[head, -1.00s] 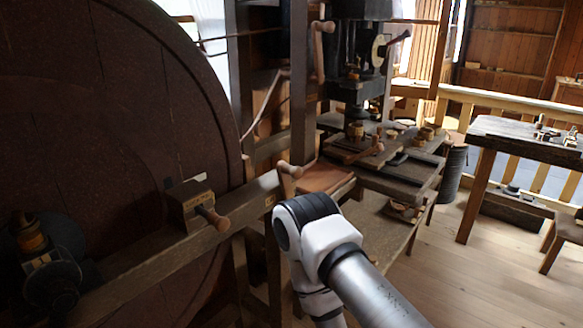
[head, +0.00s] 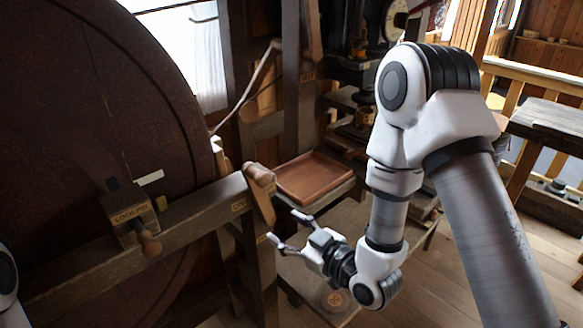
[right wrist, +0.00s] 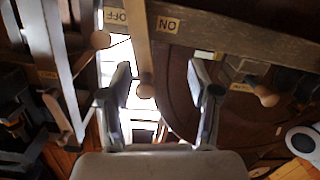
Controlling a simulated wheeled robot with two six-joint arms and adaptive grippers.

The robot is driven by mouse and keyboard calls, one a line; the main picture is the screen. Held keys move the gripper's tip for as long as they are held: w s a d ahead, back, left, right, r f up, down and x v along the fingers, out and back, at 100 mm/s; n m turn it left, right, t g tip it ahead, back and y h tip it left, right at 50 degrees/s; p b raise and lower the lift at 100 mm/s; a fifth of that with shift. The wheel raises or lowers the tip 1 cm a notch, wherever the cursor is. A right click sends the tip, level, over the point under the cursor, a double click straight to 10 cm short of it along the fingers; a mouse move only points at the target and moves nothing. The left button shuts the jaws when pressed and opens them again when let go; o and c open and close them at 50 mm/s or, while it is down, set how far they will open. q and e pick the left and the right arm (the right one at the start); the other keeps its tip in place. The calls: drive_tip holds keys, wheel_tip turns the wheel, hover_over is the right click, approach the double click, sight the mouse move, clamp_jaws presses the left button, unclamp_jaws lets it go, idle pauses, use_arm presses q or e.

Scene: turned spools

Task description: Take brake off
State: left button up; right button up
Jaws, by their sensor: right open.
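The brake looks to be the wooden lever (head: 262,195) with a round knob, at the end of the dark beam beside the big wheel. In the right wrist view the lever (right wrist: 138,45) and its knob (right wrist: 146,90) appear between the upside-down ON label (right wrist: 167,25) and OFF label (right wrist: 115,16). My right gripper (head: 285,228) is open and empty, just right of the lever's lower part. In the right wrist view the lever shows between the spread fingers of this gripper (right wrist: 158,72); I see no contact. My left gripper is not in view.
The big dark wheel (head: 70,120) fills the left. A labelled block (head: 130,215) with a wooden knob (head: 150,243) sits on the beam (head: 195,210). A shallow brown tray (head: 315,178) lies behind my gripper. A workbench (head: 550,120) stands at the right.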

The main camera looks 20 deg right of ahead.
sight(267, 181)
drive_tip(key=shift+n+t, duration=0.3)
drive_tip(key=shift+t, duration=0.5)
drive_tip(key=w+r, duration=0.1)
drive_tip(key=r, duration=0.1)
drive_tip(key=w+r, duration=0.1)
drive_tip(key=r, duration=0.2)
drive_tip(key=w+a+r+p, duration=0.1)
drive_tip(key=r, duration=0.2)
drive_tip(key=shift+r, duration=0.2)
drive_tip(key=x, duration=0.1)
drive_tip(key=p+x, duration=0.1)
drive_tip(key=x, duration=0.3)
drive_tip(key=shift+w+d+f+p, duration=0.25)
drive_tip(key=shift+w+d+p, duration=0.05)
drive_tip(key=shift+w+p, duration=0.1)
drive_tip(key=shift+a, duration=0.15)
drive_tip(key=shift+w+f, duration=0.1)
drive_tip(key=c, duration=0.5)
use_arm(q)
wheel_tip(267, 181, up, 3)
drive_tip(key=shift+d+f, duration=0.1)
use_arm(e)
clamp_jaws()
